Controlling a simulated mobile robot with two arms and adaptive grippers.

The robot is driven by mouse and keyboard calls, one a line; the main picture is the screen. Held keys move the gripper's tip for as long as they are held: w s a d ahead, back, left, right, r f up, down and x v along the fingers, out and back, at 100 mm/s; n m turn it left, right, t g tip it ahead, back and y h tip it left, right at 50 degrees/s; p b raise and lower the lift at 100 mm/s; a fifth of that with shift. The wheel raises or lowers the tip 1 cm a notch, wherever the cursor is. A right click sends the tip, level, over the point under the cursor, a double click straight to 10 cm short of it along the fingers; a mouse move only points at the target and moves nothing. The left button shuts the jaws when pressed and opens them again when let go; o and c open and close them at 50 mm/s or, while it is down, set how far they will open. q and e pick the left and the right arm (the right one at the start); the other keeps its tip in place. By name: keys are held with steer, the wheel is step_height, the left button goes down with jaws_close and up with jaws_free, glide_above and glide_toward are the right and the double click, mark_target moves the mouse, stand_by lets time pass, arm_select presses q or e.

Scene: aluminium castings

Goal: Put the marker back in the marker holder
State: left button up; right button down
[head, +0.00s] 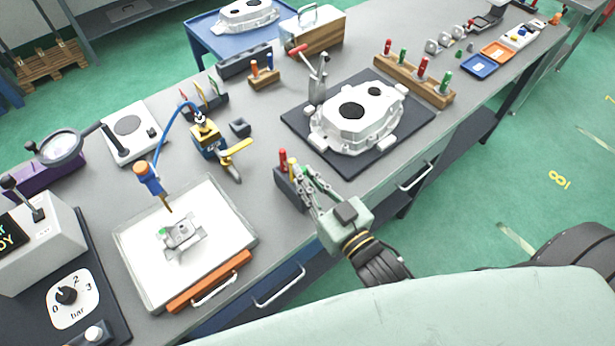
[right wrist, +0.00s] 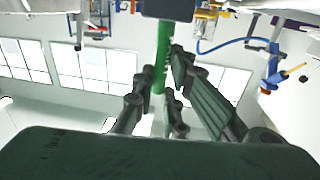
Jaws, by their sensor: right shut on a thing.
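The marker holder (head: 289,191) is a dark block near the front edge of the bench, with a red marker (head: 283,159) and a yellow marker (head: 292,166) standing in it. My right gripper (head: 308,184) is shut on a green marker (head: 307,171), right beside the holder. In the right wrist view the green marker (right wrist: 164,50) stands between the fingers (right wrist: 158,92), and its upper end in the picture meets a dark block. I cannot tell whether the marker's end is in the holder or only in front of it. My left gripper is not in view.
A large casting (head: 355,120) on a dark mat stands to the right of the holder. A white tray (head: 130,240) with a small metal part lies to the left. A yellow-handled clamp (head: 235,157) stands behind. Bare bench lies between the holder and the tray.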

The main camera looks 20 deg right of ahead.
steer(key=shift+f, duration=0.35)
steer(key=c, duration=1.7)
jaws_free()
steer(key=v, duration=1.2)
steer(key=shift+f, duration=0.1)
steer(key=s+d+f+g+h, duration=0.1)
steer(key=s+f+g, duration=0.25)
steer(key=f, duration=1.25)
steer(key=s+d+f+g+h, duration=0.15)
steer(key=f+g, duration=0.25)
steer(key=f, duration=1.2)
steer(key=s+d+f+g, duration=0.1)
steer(key=s+f+g, duration=0.2)
steer(key=s+f, duration=0.3)
steer(key=s+d+f+g+h, duration=0.1)
steer(key=s+f+g, duration=0.2)
steer(key=s+f, duration=0.3)
steer(key=s+d+f+g+h+b, duration=0.1)
steer(key=s+d+f+g, duration=0.1)
steer(key=s+f, duration=0.4)
steer(key=shift+s+d+f+g, duration=0.15)
steer(key=shift+f+g, duration=0.1)
steer(key=shift+f, duration=0.5)
steer(key=shift+s+f+g, duration=0.2)
steer(key=shift+f, duration=0.55)
